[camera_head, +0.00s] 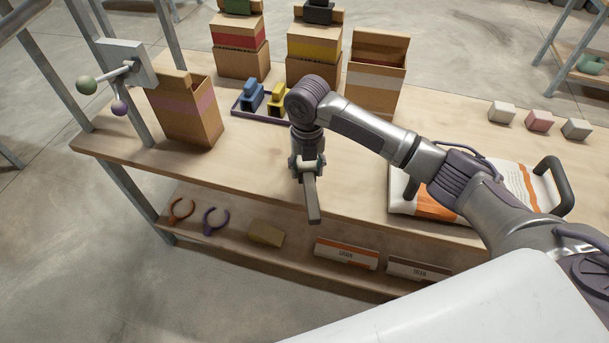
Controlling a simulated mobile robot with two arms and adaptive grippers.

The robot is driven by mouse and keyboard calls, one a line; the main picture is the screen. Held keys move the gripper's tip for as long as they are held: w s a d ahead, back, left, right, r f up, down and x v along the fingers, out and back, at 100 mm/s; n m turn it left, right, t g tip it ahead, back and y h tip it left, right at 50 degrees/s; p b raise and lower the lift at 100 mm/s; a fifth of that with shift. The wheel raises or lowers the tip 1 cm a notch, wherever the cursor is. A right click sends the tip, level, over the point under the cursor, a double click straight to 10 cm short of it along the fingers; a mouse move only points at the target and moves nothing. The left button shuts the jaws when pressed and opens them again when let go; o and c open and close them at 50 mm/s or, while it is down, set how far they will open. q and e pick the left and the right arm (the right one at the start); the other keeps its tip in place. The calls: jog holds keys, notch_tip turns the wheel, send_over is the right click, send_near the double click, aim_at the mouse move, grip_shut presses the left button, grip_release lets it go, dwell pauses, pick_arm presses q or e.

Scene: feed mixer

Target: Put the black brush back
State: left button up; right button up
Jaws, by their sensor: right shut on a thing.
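My right gripper (308,166) is over the bench near its front edge, pointing down, and shut on a long dark grey thing. This looks like the black brush (312,200); its bristles cannot be made out. It hangs down from the jaws across the bench's front edge in the picture. A shallow dark tray (240,112) lies behind and left of the gripper. It holds a blue brush-like piece (251,96) and a yellow one (277,101). My arm hides the tray's right end. My left gripper is not in view.
Cardboard boxes with red (240,37), yellow (314,48), white (373,79) and purple (186,108) bands stand along the bench (255,158). A feed sack (413,204) lies right, near small blocks (540,121). A lever post (127,65) is at left. The bench front-left is clear.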

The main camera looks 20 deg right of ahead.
aim_at(305, 166)
jog(key=shift+w+a+f, duration=0.1)
jog(key=shift+a+f, duration=0.05)
jog(key=shift+a, duration=0.1)
notch_tip(305, 166, down, 3)
jog(key=shift+f+p, duration=0.1)
jog(key=shift+p, duration=0.25)
jog(key=shift+f, duration=0.45)
jog(key=shift+f, duration=0.1)
jog(key=o, duration=1.2)
notch_tip(305, 166, up, 12)
jog(key=shift+r+b, duration=0.15)
jog(key=shift+b, duration=0.35)
